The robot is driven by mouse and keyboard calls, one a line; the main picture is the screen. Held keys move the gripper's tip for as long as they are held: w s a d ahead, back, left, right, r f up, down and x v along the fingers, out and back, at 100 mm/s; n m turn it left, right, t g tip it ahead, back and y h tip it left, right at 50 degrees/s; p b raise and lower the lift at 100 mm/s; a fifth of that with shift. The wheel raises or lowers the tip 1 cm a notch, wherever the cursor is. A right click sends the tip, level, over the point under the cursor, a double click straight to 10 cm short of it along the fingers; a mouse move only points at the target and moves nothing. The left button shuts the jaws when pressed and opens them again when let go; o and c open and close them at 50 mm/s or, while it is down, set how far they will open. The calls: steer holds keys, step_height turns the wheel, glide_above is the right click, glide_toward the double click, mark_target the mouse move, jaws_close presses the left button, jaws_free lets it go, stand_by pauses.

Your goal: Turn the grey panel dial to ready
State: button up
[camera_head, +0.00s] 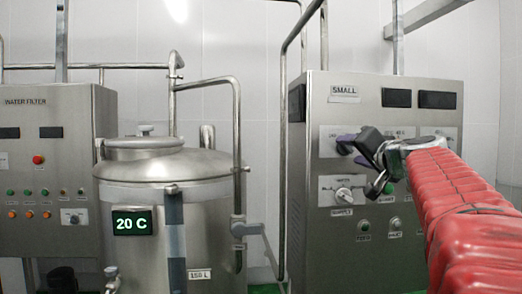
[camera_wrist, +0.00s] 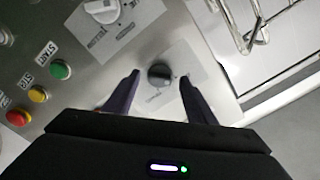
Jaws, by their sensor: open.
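A dark grey round dial (camera_wrist: 160,75) sits on a light label plate on the steel panel in the wrist view. My gripper (camera_wrist: 159,79) is open, with one dark purple finger on each side of the dial. Gaps show between the dial and both fingers; I cannot tell how far the tips are from the panel. The writing around the dial is too small to read. In the head view my gripper (camera_head: 352,150) is at the upper label plate of the right-hand cabinet (camera_head: 305,185) and hides the dial.
A lighter dial (camera_wrist: 102,9) is on another plate nearby; it also shows in the head view (camera_head: 344,195). Green (camera_wrist: 61,70), yellow (camera_wrist: 38,95) and red (camera_wrist: 17,117) buttons lie to the left. A steel tank (camera_head: 150,225) and pipes stand left of the cabinet.

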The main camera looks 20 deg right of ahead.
mark_target(346, 147)
steer(key=shift+x, duration=1.35)
steer(key=shift+c, duration=0.6)
steer(key=c, duration=0.8)
